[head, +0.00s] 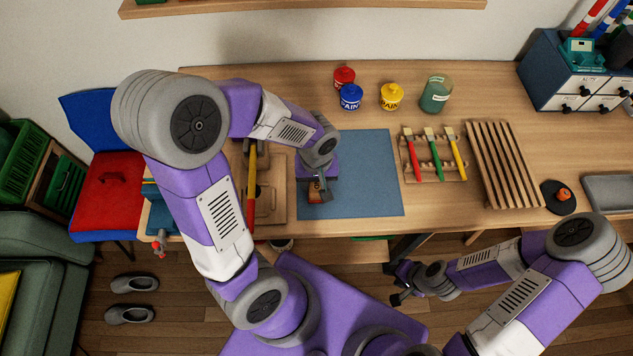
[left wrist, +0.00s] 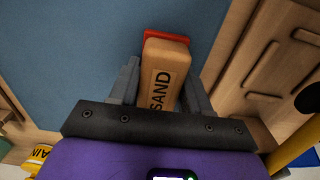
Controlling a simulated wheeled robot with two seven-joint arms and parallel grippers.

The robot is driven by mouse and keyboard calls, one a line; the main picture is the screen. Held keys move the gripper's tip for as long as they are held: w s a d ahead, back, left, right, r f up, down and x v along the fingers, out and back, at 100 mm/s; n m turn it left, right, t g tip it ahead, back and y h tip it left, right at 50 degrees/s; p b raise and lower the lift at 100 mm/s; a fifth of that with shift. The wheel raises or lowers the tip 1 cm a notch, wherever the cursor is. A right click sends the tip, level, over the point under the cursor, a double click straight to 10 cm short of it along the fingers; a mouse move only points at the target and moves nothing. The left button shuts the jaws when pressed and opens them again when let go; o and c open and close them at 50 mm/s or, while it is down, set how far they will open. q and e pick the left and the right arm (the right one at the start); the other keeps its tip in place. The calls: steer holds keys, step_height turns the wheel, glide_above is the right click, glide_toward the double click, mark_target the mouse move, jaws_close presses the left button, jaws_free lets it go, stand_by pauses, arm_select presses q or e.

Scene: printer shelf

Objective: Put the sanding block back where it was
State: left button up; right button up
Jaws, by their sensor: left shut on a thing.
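The sanding block (head: 314,192) is a tan block lettered SAND with a red layer at its far end, as the left wrist view (left wrist: 168,62) shows. My left gripper (head: 320,190) is shut on it, with a grey finger on each side. In the head view they are over the left edge of the blue mat (head: 365,172). I cannot tell whether the block touches the mat. A wooden tool board with recesses (head: 278,205) lies just left of the mat, partly hidden by my left arm. My right gripper (head: 398,290) is in front of the table, holding nothing visible; its jaws are unclear.
A yellow-and-red tool (head: 251,190) lies at the tool board. Paint pots (head: 391,97) and a green jar (head: 435,94) stand behind the mat. A brush rack (head: 433,178) and a slatted wooden rack (head: 508,165) are to the right. A blue vise (head: 160,215) is at the left edge.

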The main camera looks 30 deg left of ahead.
arm_select(q)
steer(key=shift+f, duration=0.15)
steer(key=o, duration=1)
steer(key=shift+r, duration=0.2)
steer(key=shift+r, duration=0.3)
step_height(320, 180, up, 12)
steer(key=p, duration=0.3)
steer(key=shift+f+p, duration=0.2)
steer(key=shift+p, duration=0.2)
